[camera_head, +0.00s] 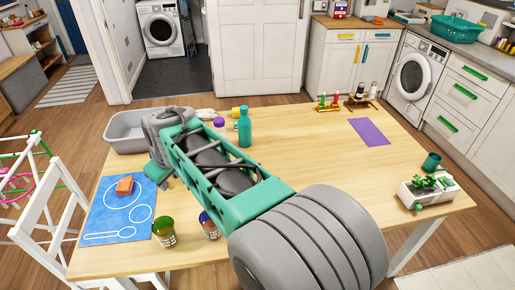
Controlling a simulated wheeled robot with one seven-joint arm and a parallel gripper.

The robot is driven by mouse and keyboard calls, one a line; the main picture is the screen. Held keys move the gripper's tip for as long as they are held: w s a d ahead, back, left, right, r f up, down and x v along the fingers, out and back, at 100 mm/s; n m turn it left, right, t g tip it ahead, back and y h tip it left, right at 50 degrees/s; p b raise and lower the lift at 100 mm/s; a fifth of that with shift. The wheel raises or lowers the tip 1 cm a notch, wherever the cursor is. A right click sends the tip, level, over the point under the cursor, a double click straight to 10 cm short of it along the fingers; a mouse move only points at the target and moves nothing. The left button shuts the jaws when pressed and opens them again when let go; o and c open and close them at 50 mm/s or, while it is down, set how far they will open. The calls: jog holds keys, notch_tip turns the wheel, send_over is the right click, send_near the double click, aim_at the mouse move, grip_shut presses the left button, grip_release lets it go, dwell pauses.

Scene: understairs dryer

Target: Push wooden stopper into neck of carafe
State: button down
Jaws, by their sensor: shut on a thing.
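I cannot make out the carafe or the wooden stopper in the head view; my arm covers part of the table where they could be. My arm reaches from the lower right over the table to the upper left. Its far end is above the table's left part, near the grey tub and the blue mat. My gripper's fingers do not show, hidden behind or below the arm, so what they hold cannot be seen. A teal bottle (245,128) stands upright just beyond the arm. A purple-topped container (219,124) is beside it, partly hidden.
The wooden table (330,160) has free room right of centre. Around it are a grey tub (124,131), blue mat (112,222) with an orange block (125,185), two jars (164,233) (209,226), purple sheet (369,132), teal cup (431,161) and white planter (420,197).

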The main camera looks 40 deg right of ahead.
jog(key=s+d+n+g+y+p, duration=0.1)
jog(key=s+d+n, duration=0.4)
jog(key=d, duration=0.6)
jog(key=s+d+r+n+y+p, duration=0.1)
jog(key=s+d+n+y+p, duration=0.2)
jog(key=d, duration=0.8)
jog(key=s+n+p, duration=0.1)
jog(key=n+p, duration=0.1)
jog(key=p, duration=0.1)
jog(key=shift+s+n+g, duration=0.3)
jog(key=shift+s+g, duration=0.1)
jog(key=shift+d+r+p, duration=0.15)
jog(key=shift+r+p, duration=0.05)
jog(key=shift+p, duration=0.15)
jog(key=shift+f+b, duration=2.25)
jog(key=shift+f, duration=0.05)
jog(key=shift+s+f+b, duration=0.1)
jog(key=shift+f+b, duration=1.15)
jog(key=shift+b, duration=0.25)
